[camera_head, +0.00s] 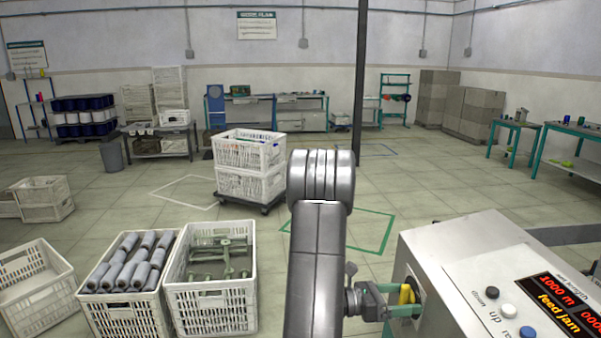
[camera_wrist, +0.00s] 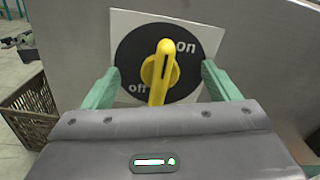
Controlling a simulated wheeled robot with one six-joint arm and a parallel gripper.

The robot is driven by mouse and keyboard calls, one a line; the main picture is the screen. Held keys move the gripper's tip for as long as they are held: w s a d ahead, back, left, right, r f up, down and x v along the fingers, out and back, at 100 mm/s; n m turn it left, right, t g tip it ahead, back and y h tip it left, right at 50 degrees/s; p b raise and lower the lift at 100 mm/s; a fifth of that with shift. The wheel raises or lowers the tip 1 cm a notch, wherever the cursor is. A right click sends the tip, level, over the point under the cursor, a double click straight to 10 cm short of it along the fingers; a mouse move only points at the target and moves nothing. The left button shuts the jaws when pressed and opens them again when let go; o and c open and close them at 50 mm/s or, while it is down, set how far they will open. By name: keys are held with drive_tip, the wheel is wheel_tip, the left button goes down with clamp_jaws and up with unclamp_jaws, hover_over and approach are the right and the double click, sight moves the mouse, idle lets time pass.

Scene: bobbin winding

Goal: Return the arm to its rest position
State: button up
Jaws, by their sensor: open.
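My gripper (camera_head: 392,303) is at the left side of the winding machine (camera_head: 432,258). In the wrist view my gripper (camera_wrist: 158,84) is open, with one green finger on each side of a yellow rotary knob (camera_wrist: 160,72). Gaps show between the fingers and the knob. The knob sits on a black dial (camera_wrist: 128,62) marked "on" at upper right and "off" at lower left. The knob's handle stands nearly upright, its top end beside the "on" label. The knob also shows in the head view (camera_head: 406,294), partly hidden. My arm reaches forward from the bottom centre.
The machine's display (camera_head: 565,303) reads "1000 m" and "feed jam". A crate of grey bobbins (camera_head: 100,306) and a crate with green parts (camera_head: 215,306) stand left of my arm. Stacked white crates (camera_head: 250,186) stand on a dolly ahead. Floor beyond is mostly open; a dark pole stands behind.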

drive_tip(key=shift+f+b, duration=0.1)
drive_tip(key=shift+b, duration=0.3)
drive_tip(key=shift+m+b, duration=0.35)
drive_tip(key=shift+m, duration=0.15)
drive_tip(key=a, duration=0.9)
drive_tip(key=d, duration=0.8)
drive_tip(key=shift+d, duration=0.3)
drive_tip(key=shift+d+r+p, duration=0.3)
drive_tip(key=shift+p, duration=0.2)
drive_tip(key=shift+a+r+n+p, duration=0.1)
drive_tip(key=shift+n+p, duration=0.3)
drive_tip(key=shift+p, duration=0.1)
drive_tip(key=n+p, duration=0.5)
drive_tip(key=p, duration=0.1)
drive_tip(key=shift+f+n+p, duration=0.25)
drive_tip(key=shift+n+p, duration=0.85)
drive_tip(key=shift+n, duration=0.2)
